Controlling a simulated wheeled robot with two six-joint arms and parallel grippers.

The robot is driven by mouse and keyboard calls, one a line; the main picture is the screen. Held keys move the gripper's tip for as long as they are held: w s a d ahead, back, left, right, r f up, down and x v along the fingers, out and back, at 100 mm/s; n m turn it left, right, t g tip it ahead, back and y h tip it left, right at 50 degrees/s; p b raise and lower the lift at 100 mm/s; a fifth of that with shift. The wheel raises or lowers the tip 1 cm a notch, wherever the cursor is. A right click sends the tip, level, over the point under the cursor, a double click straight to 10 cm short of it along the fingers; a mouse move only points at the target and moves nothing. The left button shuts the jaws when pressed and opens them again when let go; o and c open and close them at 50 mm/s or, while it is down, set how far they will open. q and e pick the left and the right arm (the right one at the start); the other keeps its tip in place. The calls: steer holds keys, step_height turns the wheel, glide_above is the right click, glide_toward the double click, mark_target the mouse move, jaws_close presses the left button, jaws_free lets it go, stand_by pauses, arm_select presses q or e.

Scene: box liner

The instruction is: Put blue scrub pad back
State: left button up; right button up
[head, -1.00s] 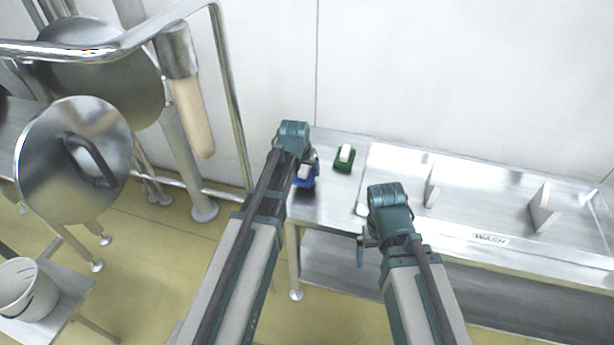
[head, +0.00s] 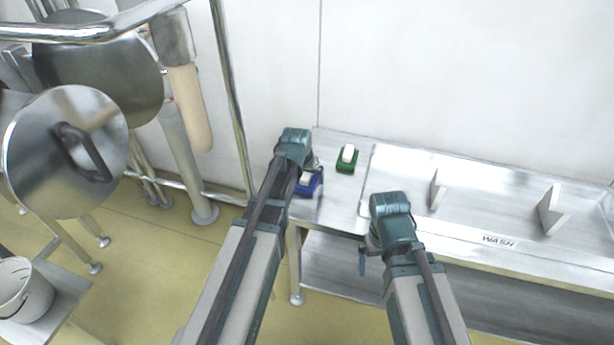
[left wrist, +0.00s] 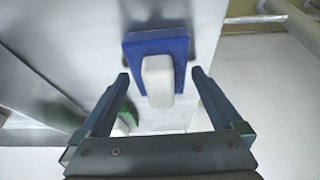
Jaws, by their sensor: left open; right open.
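The blue scrub pad (head: 309,184) with a white handle lies on the left end of the steel table, partly hidden by my left arm. In the left wrist view the blue pad (left wrist: 178,45) is just beyond the fingertips, its white handle pointing between them. My left gripper (left wrist: 161,82) is open, with nothing between its fingers that I can see gripped. In the head view the left gripper (head: 314,168) is mostly hidden behind its wrist. My right gripper (head: 363,260) is open and empty at the table's front edge.
A green scrub pad (head: 347,158) with a white handle lies just behind the blue one. A steel sink table (head: 480,218) marked WASH with upright dividers is to the right. Large kettles (head: 70,150) and a rail stand at left.

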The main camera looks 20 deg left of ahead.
arm_select(q)
steer(key=shift+r, duration=0.15)
steer(key=p+v, duration=1.1)
steer(key=v, duration=0.1)
stand_by(0.3)
steer(key=b+x, duration=1.1)
steer(key=x, duration=0.1)
steer(key=shift+f, duration=0.2)
steer(key=shift+r, duration=0.15)
